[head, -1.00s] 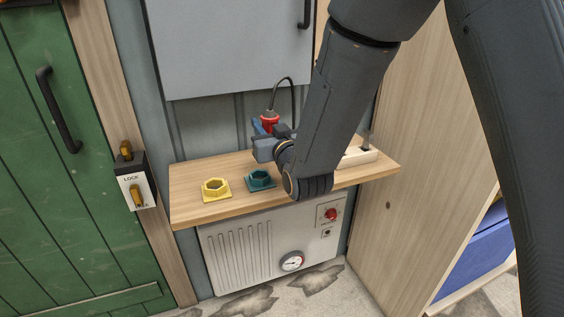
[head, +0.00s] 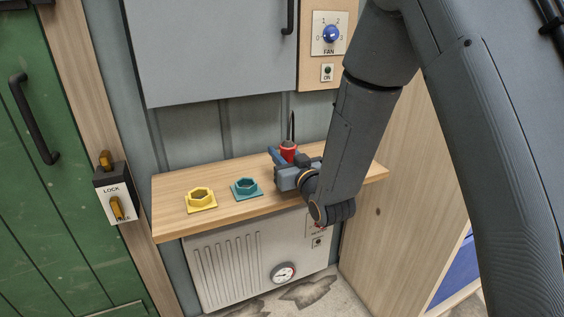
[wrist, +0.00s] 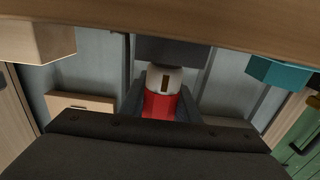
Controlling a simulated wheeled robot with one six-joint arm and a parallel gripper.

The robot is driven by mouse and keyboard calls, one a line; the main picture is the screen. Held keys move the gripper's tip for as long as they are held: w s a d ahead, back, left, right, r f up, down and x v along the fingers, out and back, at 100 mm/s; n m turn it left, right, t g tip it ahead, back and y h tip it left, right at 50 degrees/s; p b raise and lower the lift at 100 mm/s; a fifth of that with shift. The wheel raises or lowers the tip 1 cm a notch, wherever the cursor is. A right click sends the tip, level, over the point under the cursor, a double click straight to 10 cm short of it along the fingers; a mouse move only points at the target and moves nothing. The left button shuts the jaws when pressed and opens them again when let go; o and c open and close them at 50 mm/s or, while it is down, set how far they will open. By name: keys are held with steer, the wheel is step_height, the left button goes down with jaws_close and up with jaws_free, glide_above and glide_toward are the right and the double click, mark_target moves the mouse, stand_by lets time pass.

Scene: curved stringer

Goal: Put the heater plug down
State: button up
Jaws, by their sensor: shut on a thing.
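My gripper (head: 284,160) is shut on the heater plug (head: 288,152), a red plug with a dark cable rising from its top. The gripper holds it upright at the right part of the wooden shelf (head: 220,217). In the wrist view the plug (wrist: 162,104) shows red with a pale face and a small dark-yellow slot, between the two fingers. I cannot tell whether the plug touches the shelf. The heater (head: 232,265) is below the shelf, with a gauge; its red knob is mostly hidden by my arm.
A yellow socket (head: 201,201) and a teal socket (head: 246,187) stand on the shelf, left of my gripper. A grey cabinet (head: 215,50) hangs above. A fan panel (head: 331,34) is at upper right. A wooden side panel (head: 385,235) bounds the right. A pale block (wrist: 35,42) shows in the wrist view.

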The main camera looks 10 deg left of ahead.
steer(key=shift+f, duration=1.3)
steer(key=shift+f, duration=0.1)
steer(key=o, duration=1.1)
steer(key=v, duration=1.2)
